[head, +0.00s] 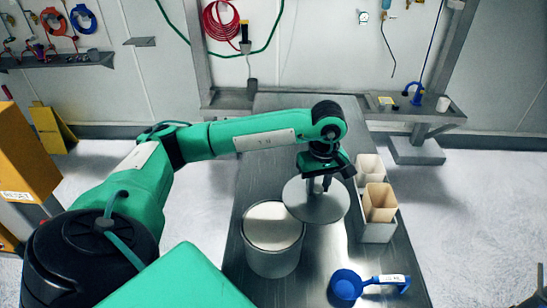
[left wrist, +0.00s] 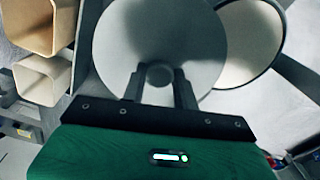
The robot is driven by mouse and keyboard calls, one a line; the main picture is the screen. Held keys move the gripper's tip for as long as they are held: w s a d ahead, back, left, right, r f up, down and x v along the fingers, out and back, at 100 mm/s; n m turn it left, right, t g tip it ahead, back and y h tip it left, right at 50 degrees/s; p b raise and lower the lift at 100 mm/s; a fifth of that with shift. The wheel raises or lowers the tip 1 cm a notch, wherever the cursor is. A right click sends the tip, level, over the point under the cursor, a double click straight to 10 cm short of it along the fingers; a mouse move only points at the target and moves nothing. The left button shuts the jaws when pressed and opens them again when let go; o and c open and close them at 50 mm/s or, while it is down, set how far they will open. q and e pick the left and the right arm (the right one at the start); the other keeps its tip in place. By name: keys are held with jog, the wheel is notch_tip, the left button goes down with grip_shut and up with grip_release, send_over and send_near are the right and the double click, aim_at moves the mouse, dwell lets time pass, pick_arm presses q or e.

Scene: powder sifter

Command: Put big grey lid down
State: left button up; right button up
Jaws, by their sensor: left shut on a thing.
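The big grey lid (head: 312,205) is a flat round disc with a knob on top. My left gripper (head: 318,186) is shut on that knob and holds the lid to the right of the grey drum (head: 273,258). In the left wrist view, the gripper's two fingers (left wrist: 160,88) sit either side of the knob, and the lid (left wrist: 160,40) fills the top middle. The drum's round top (head: 272,224) shows pale inside its rim, and the lid's left edge reaches close to it. I cannot tell how high the lid is above the table. My right gripper is out of view.
A metal table (head: 325,268) carries everything. A grey bin (head: 377,232) with cream square containers (head: 379,203) stands right of the lid. A blue scoop (head: 347,284) lies at the front right. Some bare table lies between lid and scoop.

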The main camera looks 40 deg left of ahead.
pick_arm(q)
jog(key=w+a+r+n+b, duration=0.15)
jog(key=a+n+b, duration=0.25)
jog(key=a+n, duration=0.4)
jog(key=w+a+n+b, duration=0.35)
jog(key=a+n, duration=0.35)
jog(key=n, duration=0.4)
jog(key=w+a+n+b, duration=0.2)
jog(key=a+n+b, duration=0.2)
jog(key=a+n, duration=0.4)
jog(key=shift+n, duration=0.6)
jog(key=f, duration=0.6)
jog(key=f+p, duration=0.1)
jog(key=f, duration=0.6)
jog(key=f+p, duration=0.1)
jog(key=f, duration=0.5)
jog(key=shift+w+d+f, duration=0.15)
jog(key=shift+w+d, duration=0.05)
jog(key=shift+d, duration=0.15)
jog(key=shift+f, duration=0.1)
jog(key=shift+f, duration=0.1)
jog(key=o, duration=1)
jog(key=shift+c, duration=0.2)
